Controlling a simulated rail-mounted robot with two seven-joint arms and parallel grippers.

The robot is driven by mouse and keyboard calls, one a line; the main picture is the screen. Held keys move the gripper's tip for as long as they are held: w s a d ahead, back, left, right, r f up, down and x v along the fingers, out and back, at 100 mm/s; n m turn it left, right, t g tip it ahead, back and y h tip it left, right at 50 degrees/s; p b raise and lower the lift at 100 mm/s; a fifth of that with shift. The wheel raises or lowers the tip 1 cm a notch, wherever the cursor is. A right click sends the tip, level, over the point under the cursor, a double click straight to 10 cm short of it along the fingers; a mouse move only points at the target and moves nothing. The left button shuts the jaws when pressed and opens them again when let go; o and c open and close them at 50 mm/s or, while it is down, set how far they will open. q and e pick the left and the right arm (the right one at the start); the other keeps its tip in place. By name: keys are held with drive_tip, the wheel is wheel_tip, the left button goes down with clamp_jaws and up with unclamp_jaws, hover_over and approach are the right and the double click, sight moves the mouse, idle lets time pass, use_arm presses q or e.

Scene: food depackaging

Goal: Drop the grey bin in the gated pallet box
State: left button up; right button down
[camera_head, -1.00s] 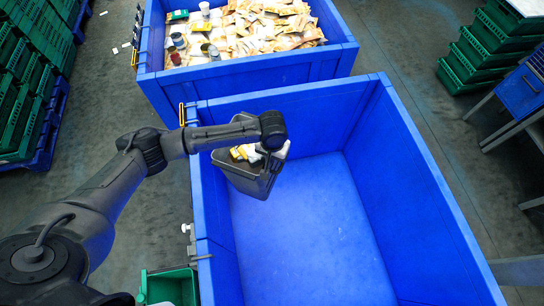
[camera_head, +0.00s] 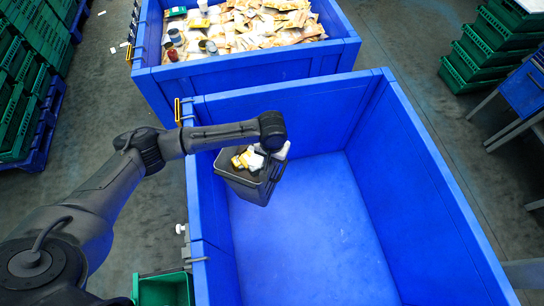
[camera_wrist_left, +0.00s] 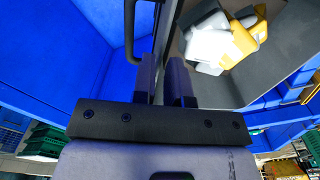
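The grey bin (camera_head: 246,187) hangs over the left part of the near, empty blue pallet box (camera_head: 330,230). It is a dark open container holding white and yellow packages, tilted somewhat in the head view. My left gripper (camera_wrist_left: 163,88) is shut on the bin's rim, which runs between its two fingers in the left wrist view. In the head view my wrist hides the fingers. The bin's inside wall (camera_wrist_left: 275,75) and packages also show in the left wrist view. My right gripper is in neither view.
A second blue pallet box (camera_head: 250,72) behind holds many packages and some cups. Metal latches (camera_head: 183,230) sit on the near box's left side, with a green crate (camera_head: 165,290) beside it. Green crates are stacked left and right. The near box's floor is clear.

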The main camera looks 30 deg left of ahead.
use_arm(q)
drive_tip(key=o, duration=0.4)
drive_tip(key=shift+c, duration=0.2)
wheel_tip(320, 180, up, 14)
idle(0.4)
drive_tip(key=shift+f, duration=0.1)
idle(0.5)
